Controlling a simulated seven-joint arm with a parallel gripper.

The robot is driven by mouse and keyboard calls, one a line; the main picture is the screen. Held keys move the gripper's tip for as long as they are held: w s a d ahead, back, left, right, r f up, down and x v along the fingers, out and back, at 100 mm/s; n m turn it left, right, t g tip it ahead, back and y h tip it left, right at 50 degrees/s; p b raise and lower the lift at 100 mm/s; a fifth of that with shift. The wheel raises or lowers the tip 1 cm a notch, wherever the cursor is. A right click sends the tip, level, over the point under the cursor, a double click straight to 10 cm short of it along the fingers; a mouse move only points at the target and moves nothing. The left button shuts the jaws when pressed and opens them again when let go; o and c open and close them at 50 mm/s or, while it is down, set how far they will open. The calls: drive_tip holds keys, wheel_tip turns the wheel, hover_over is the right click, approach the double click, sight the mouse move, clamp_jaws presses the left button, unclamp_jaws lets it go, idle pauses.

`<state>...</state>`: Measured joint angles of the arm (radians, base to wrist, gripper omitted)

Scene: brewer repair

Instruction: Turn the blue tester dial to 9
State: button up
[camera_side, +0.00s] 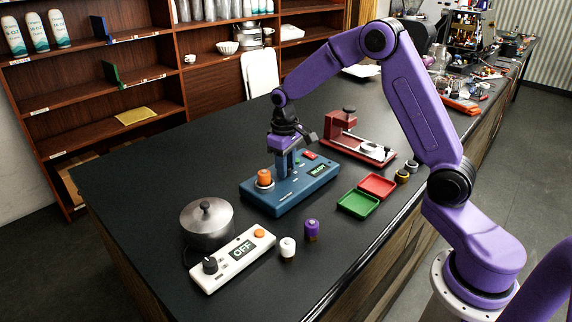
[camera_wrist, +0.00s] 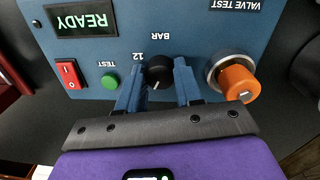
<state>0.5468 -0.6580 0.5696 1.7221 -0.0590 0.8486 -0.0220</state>
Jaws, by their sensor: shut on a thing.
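The blue tester (camera_side: 290,187) sits on the dark table. In the wrist view its panel (camera_wrist: 190,40) shows upside down, with a READY display (camera_wrist: 87,20), a red switch (camera_wrist: 69,74) and a green TEST button (camera_wrist: 110,81). The black dial (camera_wrist: 158,70) has a light pointer line; the number 12 stands near it under the word BAR. My gripper (camera_wrist: 158,88) comes down over the tester, its two blue fingers on either side of the dial, shut on it. An orange valve (camera_wrist: 238,83) sits in the tester's metal socket beside the dial; it also shows in the side view (camera_side: 264,177).
A pot (camera_side: 207,225) and a white controller reading OFF (camera_side: 232,262) stand left of the tester. White (camera_side: 287,247) and purple (camera_side: 311,230) parts stand in front. Green (camera_side: 358,203) and red (camera_side: 377,186) trays lie to the right; a red press (camera_side: 355,140) stands behind.

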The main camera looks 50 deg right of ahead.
drive_tip(key=m, duration=0.5)
drive_tip(key=shift+w+m, duration=0.1)
drive_tip(key=shift+m, duration=0.2)
drive_tip(key=m, duration=0.5)
drive_tip(key=shift+a, duration=0.1)
drive_tip(key=shift+m, duration=0.3)
drive_tip(key=o, duration=1)
drive_tip(key=r, duration=1.7)
drive_tip(key=shift+w+a+r, duration=0.25)
drive_tip(key=shift+w, duration=0.05)
